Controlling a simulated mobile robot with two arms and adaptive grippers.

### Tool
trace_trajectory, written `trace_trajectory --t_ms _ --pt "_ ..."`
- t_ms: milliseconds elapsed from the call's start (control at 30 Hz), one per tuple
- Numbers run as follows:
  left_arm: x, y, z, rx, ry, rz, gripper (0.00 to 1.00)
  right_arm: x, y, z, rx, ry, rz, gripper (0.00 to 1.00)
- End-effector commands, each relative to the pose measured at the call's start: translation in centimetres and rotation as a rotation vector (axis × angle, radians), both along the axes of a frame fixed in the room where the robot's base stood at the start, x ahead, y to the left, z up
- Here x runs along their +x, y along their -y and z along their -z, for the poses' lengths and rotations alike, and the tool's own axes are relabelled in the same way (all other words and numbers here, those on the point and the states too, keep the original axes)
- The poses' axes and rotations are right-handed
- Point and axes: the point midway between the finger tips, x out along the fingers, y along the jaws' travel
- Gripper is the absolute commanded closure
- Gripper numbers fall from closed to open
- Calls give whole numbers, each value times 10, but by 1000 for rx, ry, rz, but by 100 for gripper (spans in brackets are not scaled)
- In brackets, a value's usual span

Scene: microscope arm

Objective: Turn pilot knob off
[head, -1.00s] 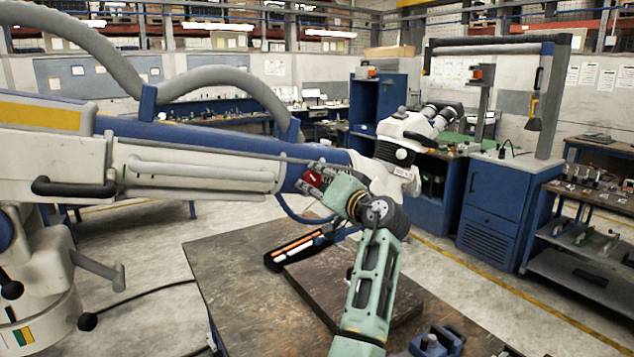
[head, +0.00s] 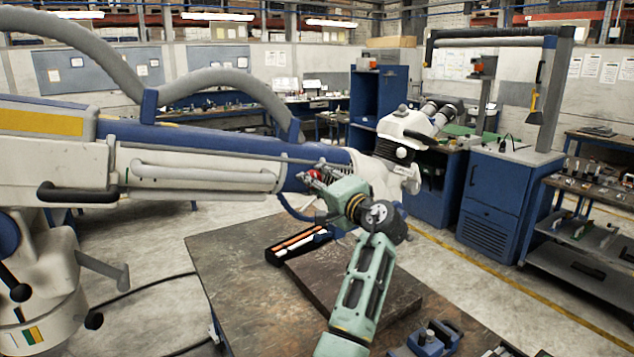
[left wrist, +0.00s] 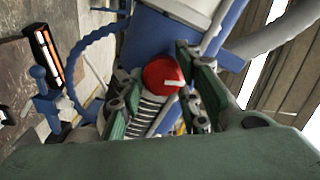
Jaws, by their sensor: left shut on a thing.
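The pilot knob (left wrist: 160,72) is a round red knob with a white pointer mark on the underside of the blue and white microscope arm (left wrist: 180,40). In the head view the knob (head: 314,175) is a small red patch, mostly hidden by my gripper. My left gripper (head: 318,182) reaches it at the right part of the arm (head: 210,140). In the left wrist view the green fingers of my left gripper (left wrist: 162,88) stand on both sides of the knob and are shut on it. The pointer mark points to the right in that view. My right gripper is not in view.
A worktable (head: 250,290) lies below, with a dark board (head: 345,285) and a black tray of orange and white sticks (head: 298,242). Blue clamps (head: 432,335) stand at its front. A blue hose (left wrist: 80,62) loops near the knob. Open floor lies left of the table.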

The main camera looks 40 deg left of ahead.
Motion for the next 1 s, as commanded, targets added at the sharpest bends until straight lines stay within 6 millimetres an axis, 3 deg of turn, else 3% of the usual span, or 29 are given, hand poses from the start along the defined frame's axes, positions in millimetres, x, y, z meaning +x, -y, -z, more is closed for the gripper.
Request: trace_trajectory --t_ms 33,400,433,567,1000 --pt "0 1 9 -11 -16 -2 95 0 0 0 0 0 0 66" --pt "0 1 11 -13 -18 -1 95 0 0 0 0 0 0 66" --pt "0 1 11 -13 -18 -1 67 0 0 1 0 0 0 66" --pt "0 1 10 -14 -18 -1 55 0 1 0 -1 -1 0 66" --pt "0 0 4 -5 -9 -1 54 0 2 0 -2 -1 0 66"
